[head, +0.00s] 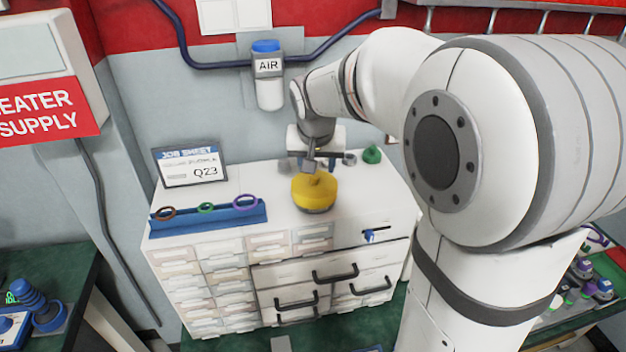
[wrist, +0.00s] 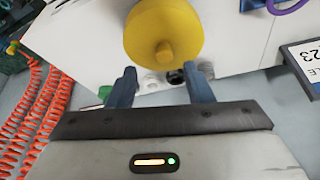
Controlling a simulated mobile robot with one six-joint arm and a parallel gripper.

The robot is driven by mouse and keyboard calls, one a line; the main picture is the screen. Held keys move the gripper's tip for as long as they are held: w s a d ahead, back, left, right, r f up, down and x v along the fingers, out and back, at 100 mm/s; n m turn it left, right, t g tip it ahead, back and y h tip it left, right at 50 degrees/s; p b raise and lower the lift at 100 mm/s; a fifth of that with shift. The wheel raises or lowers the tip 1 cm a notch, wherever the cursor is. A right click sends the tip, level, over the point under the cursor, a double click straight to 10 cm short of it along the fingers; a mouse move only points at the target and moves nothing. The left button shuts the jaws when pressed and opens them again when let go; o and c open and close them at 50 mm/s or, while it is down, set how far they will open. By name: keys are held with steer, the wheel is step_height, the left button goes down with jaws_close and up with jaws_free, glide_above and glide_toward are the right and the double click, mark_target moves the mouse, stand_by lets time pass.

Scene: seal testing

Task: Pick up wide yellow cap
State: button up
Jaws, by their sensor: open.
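The wide yellow cap (head: 315,189) sits on top of the white drawer cabinet, on a darker round base. It is round with a small raised knob. In the wrist view the yellow cap (wrist: 163,34) lies just beyond the fingertips, in line with the gap between them. My gripper (wrist: 160,75) is open and empty, with its two grey-blue fingers apart. In the head view my gripper (head: 311,164) is above and slightly behind the cap, and its fingers partly overlap the cap's top edge. I cannot tell from the views whether they touch it.
A blue rack (head: 208,217) with several coloured rings lies on the left of the cabinet top (head: 270,190). A job sheet sign (head: 190,165) stands behind it. A green object (head: 372,154) is at the back right. Orange coiled hoses (wrist: 35,115) show in the wrist view.

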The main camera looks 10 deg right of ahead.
mark_target(314, 179)
steer(key=x, duration=0.2)
steer(key=shift+w+a+f+p, duration=0.2)
steer(key=shift+w+f+p, duration=0.05)
steer(key=shift+p, duration=0.05)
steer(key=shift+w+f, duration=0.1)
steer(key=shift+f, duration=0.4)
steer(key=shift+c, duration=0.6)
jaws_close()
